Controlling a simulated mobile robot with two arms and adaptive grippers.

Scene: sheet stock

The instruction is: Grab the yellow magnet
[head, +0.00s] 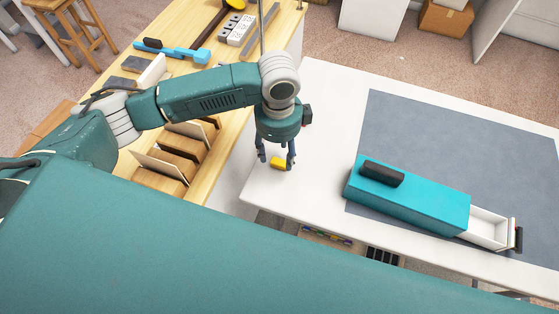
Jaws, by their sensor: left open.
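The yellow magnet (278,163) is a small block on the near left part of the white table (330,90). My left gripper (276,160) points down over it, with its two fingers apart, one on each side of the magnet in this view. I cannot tell whether the fingertips touch it or how far above the table they are. My right gripper does not show.
A turquoise box (415,198) with a black handle and an open white drawer (487,228) stands on a grey mat (450,130). A wooden bench (180,60) with tools, a power strip (236,29) and a slotted wooden rack (180,145) is at left.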

